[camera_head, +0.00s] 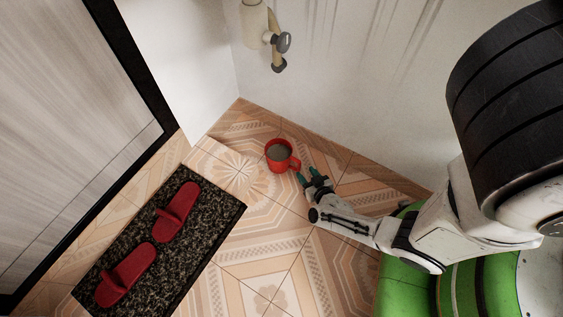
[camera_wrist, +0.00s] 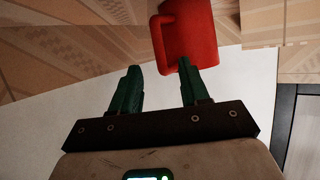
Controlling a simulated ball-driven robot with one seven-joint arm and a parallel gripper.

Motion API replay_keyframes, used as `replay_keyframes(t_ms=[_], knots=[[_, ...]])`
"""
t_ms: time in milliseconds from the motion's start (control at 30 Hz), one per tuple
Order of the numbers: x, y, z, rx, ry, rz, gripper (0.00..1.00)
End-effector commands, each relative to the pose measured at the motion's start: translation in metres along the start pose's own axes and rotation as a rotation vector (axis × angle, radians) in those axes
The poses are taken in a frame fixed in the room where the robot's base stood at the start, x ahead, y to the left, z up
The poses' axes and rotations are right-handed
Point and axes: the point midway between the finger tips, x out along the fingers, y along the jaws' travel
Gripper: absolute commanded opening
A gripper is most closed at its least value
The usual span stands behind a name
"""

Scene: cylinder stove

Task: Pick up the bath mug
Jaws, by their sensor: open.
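The bath mug (camera_head: 279,156) is red and stands upright on the tiled floor near the wall corner, with its handle to the lower right, toward my gripper. In the wrist view the mug (camera_wrist: 192,35) is at the top, just beyond the fingertips, with its handle on the left side. My gripper (camera_head: 307,176) is open and empty, its green fingers close to the handle side of the mug. In the wrist view the gripper (camera_wrist: 160,68) shows both fingers apart with a gap between them. Whether a fingertip touches the handle cannot be told.
A dark speckled mat (camera_head: 200,232) with red slippers (camera_head: 178,210) lies at the left, near the door (camera_head: 70,110). White walls (camera_head: 340,90) stand behind the mug. A pipe with a valve (camera_head: 262,32) is on the wall above. Patterned floor (camera_head: 265,255) in front is clear.

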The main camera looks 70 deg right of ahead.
Motion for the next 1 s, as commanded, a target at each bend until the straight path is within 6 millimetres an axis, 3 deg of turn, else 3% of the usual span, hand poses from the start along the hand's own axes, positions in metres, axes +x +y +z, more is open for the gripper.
replay_keyframes(t_ms=[433,767,1000], knots=[[0.049,-0.002,0.004,0.0,0.001,-0.002,0.45],[0.053,-0.001,0.001,-0.001,-0.001,-0.001,0.45],[0.053,-0.001,0.001,-0.001,-0.001,-0.001,0.23]])
